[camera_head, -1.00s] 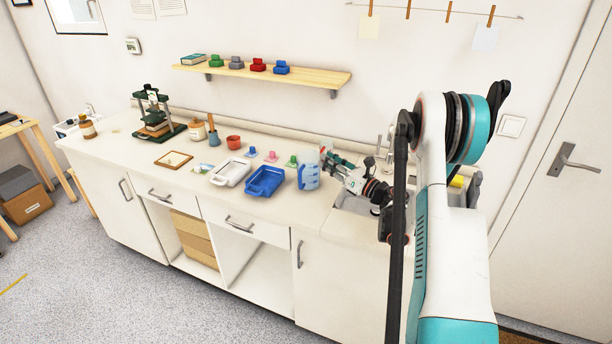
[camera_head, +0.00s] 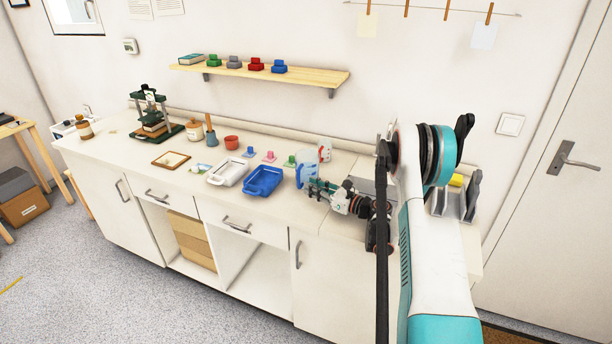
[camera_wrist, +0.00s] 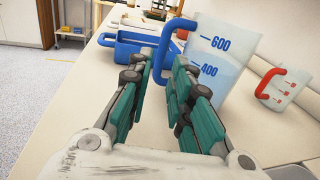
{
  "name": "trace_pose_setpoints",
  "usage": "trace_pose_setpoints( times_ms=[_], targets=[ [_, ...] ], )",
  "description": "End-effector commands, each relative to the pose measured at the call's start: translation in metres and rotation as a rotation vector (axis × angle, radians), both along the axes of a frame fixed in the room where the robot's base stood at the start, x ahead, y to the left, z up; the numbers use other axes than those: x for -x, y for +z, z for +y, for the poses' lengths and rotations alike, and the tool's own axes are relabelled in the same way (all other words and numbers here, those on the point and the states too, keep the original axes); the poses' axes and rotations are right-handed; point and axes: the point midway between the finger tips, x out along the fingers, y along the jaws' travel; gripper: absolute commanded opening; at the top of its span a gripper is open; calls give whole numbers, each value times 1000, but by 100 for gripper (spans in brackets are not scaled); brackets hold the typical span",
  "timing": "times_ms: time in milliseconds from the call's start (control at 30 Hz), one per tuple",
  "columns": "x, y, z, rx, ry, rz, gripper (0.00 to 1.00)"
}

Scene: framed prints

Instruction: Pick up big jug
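The big jug (camera_head: 306,172) is clear with blue marks and a blue handle, and stands upright on the counter. In the wrist view the big jug (camera_wrist: 223,62) shows the numbers 600 and 400, with its handle (camera_wrist: 168,42) toward the left. My gripper (camera_head: 312,187) is at the jug's front side. In the wrist view my gripper (camera_wrist: 164,75) is open, its teal fingers apart. The lower handle shows in the gap between the fingertips; I cannot tell whether it is between them or just beyond. The right finger covers part of the jug.
A smaller jug with a red handle (camera_head: 325,150) stands behind the big jug. A blue tray (camera_head: 262,181) and a white tray (camera_head: 228,173) lie to its left. A sink (camera_head: 368,187) is to the right. The counter's front strip is clear.

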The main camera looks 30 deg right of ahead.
Motion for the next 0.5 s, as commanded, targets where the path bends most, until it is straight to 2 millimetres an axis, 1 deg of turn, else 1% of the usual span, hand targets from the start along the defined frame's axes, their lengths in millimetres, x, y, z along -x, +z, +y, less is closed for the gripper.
trace_pose_setpoints(
  times_ms=[167,400,500],
  targets=[
    [-11,0,6,0,2,0,19],
    [-41,1,20,-1,2,0,19],
    [-47,2,23,-1,0,0,19]
  ],
)
